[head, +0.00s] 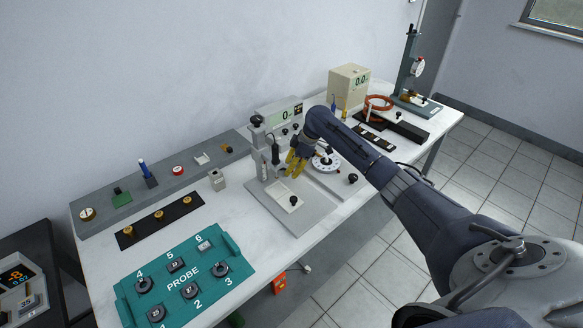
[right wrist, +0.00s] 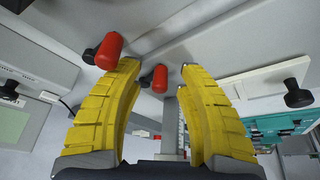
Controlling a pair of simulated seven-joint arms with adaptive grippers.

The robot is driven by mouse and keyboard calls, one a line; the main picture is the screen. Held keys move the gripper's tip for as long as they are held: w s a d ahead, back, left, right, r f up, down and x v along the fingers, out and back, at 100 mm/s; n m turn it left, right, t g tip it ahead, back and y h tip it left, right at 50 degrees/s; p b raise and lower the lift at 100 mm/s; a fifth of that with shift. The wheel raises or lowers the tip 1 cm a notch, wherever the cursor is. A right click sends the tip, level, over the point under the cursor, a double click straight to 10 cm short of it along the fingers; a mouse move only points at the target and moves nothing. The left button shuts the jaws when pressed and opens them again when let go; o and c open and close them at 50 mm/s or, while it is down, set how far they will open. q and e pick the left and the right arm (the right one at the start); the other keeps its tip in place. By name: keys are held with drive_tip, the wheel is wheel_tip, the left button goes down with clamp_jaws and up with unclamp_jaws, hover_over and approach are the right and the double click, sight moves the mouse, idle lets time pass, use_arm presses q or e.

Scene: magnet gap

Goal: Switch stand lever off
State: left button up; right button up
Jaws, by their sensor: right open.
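The grey stand (head: 263,168) rises from a flat base plate (head: 300,225) in the middle of the bench. In the right wrist view two red-capped handles show: one (right wrist: 109,50) on a black pivot near the left finger's tip, and another (right wrist: 160,79) farther in, seen between the fingers. I cannot tell for sure which is the stand's lever. My right gripper (head: 297,162) is close to the stand, on its right side; in the right wrist view its yellow fingers (right wrist: 160,68) are apart with nothing held. In the head view the fingers hide part of the stand. My left gripper is not in view.
A teal probe panel (head: 185,277) lies at the front left. A meter box (head: 280,112) and a white dial (head: 327,163) are near the gripper. A beige display box (head: 349,86) and a tall gauge stand (head: 408,65) stand farther right.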

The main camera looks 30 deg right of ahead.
drive_tip(key=shift+o, duration=0.3)
clamp_jaws()
drive_tip(key=shift+s+a+m+t+h, duration=0.15)
drive_tip(key=shift+a+m+t+h, duration=0.2)
drive_tip(key=shift+m, duration=0.65)
drive_tip(key=shift+s+a+m+t+h, duration=0.2)
drive_tip(key=shift+a+m, duration=0.25)
drive_tip(key=shift+m, duration=0.55)
drive_tip(key=shift+w, duration=0.1)
drive_tip(key=c, duration=0.9)
unclamp_jaws()
drive_tip(key=o, duration=0.8)
drive_tip(key=shift+o, duration=0.2)
drive_tip(key=v, duration=1.2)
